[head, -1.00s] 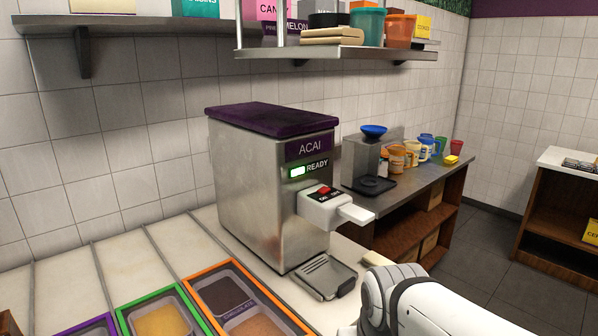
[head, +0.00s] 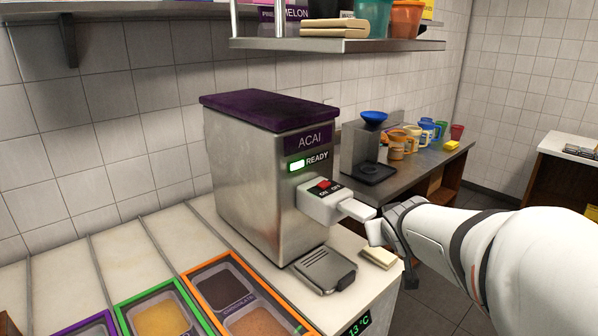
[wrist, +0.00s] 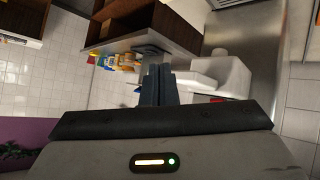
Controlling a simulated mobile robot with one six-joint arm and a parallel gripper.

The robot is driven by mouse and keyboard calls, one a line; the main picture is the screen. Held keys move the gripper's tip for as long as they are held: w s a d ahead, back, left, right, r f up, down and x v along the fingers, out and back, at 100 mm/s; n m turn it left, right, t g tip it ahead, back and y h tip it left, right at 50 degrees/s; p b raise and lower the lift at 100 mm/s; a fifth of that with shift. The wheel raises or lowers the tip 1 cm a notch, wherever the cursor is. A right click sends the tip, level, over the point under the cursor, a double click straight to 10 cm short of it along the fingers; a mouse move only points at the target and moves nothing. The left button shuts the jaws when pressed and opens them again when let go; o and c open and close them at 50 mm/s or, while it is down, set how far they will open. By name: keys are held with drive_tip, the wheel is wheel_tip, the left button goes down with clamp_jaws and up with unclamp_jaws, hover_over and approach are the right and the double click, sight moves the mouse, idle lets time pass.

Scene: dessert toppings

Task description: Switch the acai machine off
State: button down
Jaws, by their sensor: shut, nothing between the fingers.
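The acai machine (head: 252,180) is a steel box with a purple lid, standing on the counter. Its green light (head: 296,166) is lit beside the word READY. A red switch (head: 324,184) sits on top of the white dispenser block, with ON and OFF marked below it. A pale lever (head: 357,209) sticks out from that block. My gripper (head: 376,231) is just right of and below the lever tip; contact cannot be told. In the wrist view my gripper (wrist: 157,84) is shut and empty, beside the white dispenser (wrist: 222,70). A sliver of red shows under the dispenser there.
A drip tray (head: 325,268) lies below the dispenser, with a folded cloth (head: 379,258) to its right. Topping bins (head: 160,318) fill the front counter. A shelf (head: 335,45) hangs above. A blue-topped grinder (head: 373,150) and several mugs stand on the table behind.

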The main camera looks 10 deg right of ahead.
drive_tip(key=w+a+r+n+t+y+p, duration=0.2)
drive_tip(key=w+a+r+n+y+p, duration=0.1)
drive_tip(key=w+r+n+y, duration=0.5)
drive_tip(key=shift+w+a+r+n+t+y+p, duration=0.4)
drive_tip(key=shift+w+r+y, duration=0.25)
drive_tip(key=shift+y, duration=0.95)
drive_tip(key=shift+w+f, duration=0.1)
drive_tip(key=shift+w, duration=0.05)
drive_tip(key=p, duration=0.1)
hover_over(333, 191)
drive_tip(key=shift+s+a+f, duration=0.1)
drive_tip(key=shift+s+f, duration=0.1)
drive_tip(key=shift+f, duration=0.35)
drive_tip(key=shift+s+a+f, duration=0.1)
drive_tip(key=shift+s+f, duration=0.1)
drive_tip(key=shift+f, duration=0.3)
drive_tip(key=f, duration=0.1)
drive_tip(key=w+f, duration=0.1)
drive_tip(key=f, duration=0.1)
drive_tip(key=shift+d+f, duration=0.1)
drive_tip(key=shift+d, duration=0.05)
drive_tip(key=shift+f, duration=0.5)
